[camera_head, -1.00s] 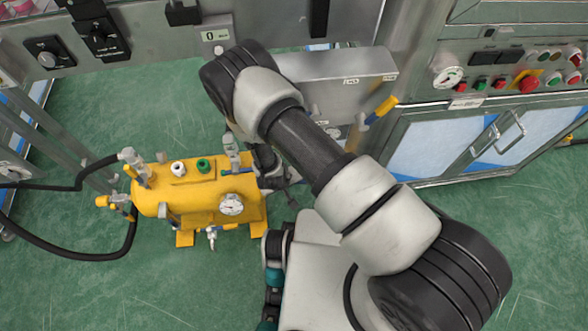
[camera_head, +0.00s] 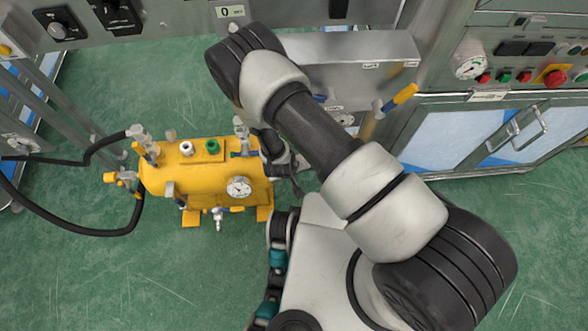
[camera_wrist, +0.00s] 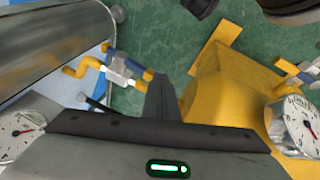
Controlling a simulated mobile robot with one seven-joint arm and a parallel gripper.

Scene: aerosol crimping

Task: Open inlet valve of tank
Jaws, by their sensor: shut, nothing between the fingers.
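The yellow tank (camera_head: 205,188) stands on the green floor, left of my arm in the head view, with a round gauge (camera_head: 239,188) on its front. Valves with blue levers show on it, including a left-end valve (camera_head: 122,177) and a bottom valve (camera_head: 218,215). In the wrist view, a valve with a yellow elbow and blue lever (camera_wrist: 112,68) lies left of my gripper (camera_wrist: 164,88). The gripper is shut and empty, its fingertips close to the lever end; contact is unclear. The tank's yellow body (camera_wrist: 220,110) is right of the fingers. In the head view my arm hides part of the tank's right end.
A black hose (camera_head: 95,230) loops left of the tank. A metal machine with a control panel (camera_head: 520,65) and glazed doors stands at right. A metal box (camera_head: 355,60) sits behind my arm. The floor in front of the tank is clear.

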